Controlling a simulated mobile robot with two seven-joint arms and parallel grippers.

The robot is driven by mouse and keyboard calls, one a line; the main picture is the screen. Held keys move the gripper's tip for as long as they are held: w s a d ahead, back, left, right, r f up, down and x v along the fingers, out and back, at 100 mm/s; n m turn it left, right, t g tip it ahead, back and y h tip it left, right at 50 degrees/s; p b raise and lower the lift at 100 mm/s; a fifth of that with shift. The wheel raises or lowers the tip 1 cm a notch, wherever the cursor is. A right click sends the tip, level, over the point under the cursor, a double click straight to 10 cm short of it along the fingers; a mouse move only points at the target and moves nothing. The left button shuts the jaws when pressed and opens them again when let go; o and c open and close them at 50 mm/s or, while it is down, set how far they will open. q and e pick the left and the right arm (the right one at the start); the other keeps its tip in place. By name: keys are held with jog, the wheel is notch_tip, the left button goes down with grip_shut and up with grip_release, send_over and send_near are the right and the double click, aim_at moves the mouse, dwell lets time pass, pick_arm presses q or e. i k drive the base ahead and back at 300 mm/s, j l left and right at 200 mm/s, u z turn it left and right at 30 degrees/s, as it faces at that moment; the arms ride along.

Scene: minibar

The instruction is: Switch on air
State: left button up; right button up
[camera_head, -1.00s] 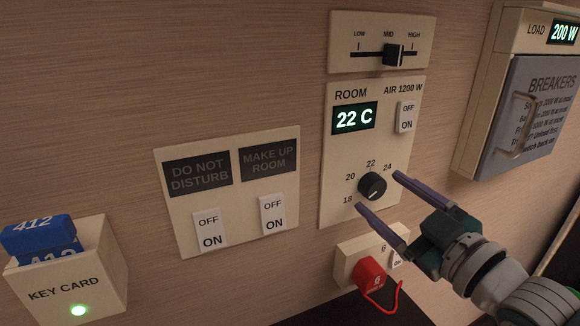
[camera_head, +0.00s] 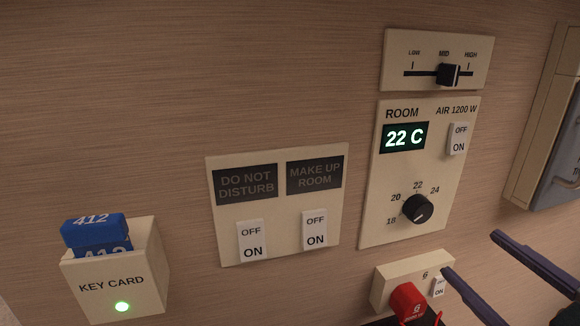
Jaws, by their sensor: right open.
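The air switch (camera_head: 458,139) is a white rocker marked OFF above and ON below, under the label AIR 1200 W. It sits at the upper right of the room panel (camera_head: 376,224), beside the green display (camera_head: 405,137) that reads 22 C. I cannot tell for sure which way the rocker is tilted. The dial (camera_head: 417,208) below has marks from 18 to 24. My right gripper (camera_head: 470,255) is open and empty, below and right of the dial, apart from the panel. My left gripper is not in view.
A fan slider panel (camera_head: 437,44) is above. A small socket box (camera_head: 385,282) with a red plug (camera_head: 407,301) is near my right gripper's left finger. The breaker box (camera_head: 535,150) is at right. A lit key card holder (camera_head: 147,279) and a two-switch panel (camera_head: 278,236) are left.

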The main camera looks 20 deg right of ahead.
aim_at(458, 132)
jog(key=k+j, duration=0.1)
jog(key=k, duration=0.9)
